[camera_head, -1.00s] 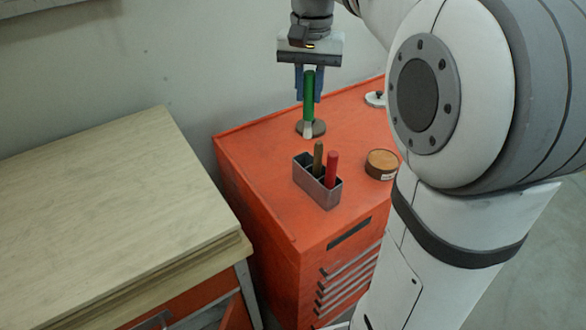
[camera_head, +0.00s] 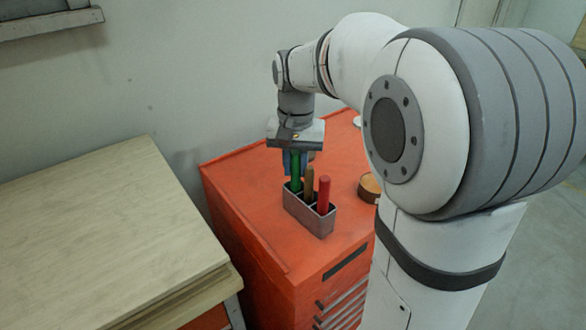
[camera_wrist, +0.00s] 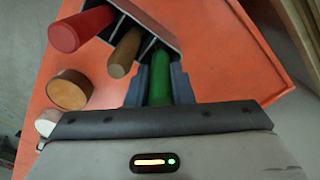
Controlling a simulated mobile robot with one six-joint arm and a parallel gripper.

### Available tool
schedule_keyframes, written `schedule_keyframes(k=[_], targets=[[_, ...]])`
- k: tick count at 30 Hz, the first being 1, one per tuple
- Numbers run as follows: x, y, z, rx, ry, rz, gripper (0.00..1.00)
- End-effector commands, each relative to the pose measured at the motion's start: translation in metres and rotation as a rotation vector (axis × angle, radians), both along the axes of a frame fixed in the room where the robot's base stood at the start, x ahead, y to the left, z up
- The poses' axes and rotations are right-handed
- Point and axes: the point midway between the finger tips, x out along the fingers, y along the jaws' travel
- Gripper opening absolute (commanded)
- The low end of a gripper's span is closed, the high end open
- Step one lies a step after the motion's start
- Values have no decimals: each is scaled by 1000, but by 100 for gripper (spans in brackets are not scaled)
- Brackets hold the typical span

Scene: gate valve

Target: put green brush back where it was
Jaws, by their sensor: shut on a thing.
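The green brush (camera_head: 295,172) stands upright with its lower end inside the far-left compartment of the grey metal holder (camera_head: 312,219). My gripper (camera_head: 297,166) is shut on the green brush's handle from above. In the wrist view the green handle (camera_wrist: 159,85) sits between my two blue-grey fingers, and its lower end goes into the holder (camera_wrist: 150,18). A brown brush (camera_head: 309,184) stands in the middle compartment and a red brush (camera_head: 324,194) in the near-right one. The green brush's bristles are hidden.
The holder stands on an orange cabinet (camera_head: 245,190). A round wooden tin (camera_head: 369,187) is right of the holder; it also shows in the wrist view (camera_wrist: 69,90). A pale wooden bench (camera_head: 100,225) stands to the left, with a wall behind.

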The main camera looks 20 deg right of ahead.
Motion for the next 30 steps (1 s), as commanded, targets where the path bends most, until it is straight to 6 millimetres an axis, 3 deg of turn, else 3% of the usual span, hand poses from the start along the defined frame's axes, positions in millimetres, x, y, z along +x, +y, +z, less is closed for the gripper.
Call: schedule_keyframes(k=[3,14,15,21,30], targets=[[0,0,-10,0,1,0,0],[0,1,-14,0,0,1,0],[0,1,-13,0,-1,1,23],[0,1,-13,0,0,2,39],[0,1,-11,0,-1,2,42]])
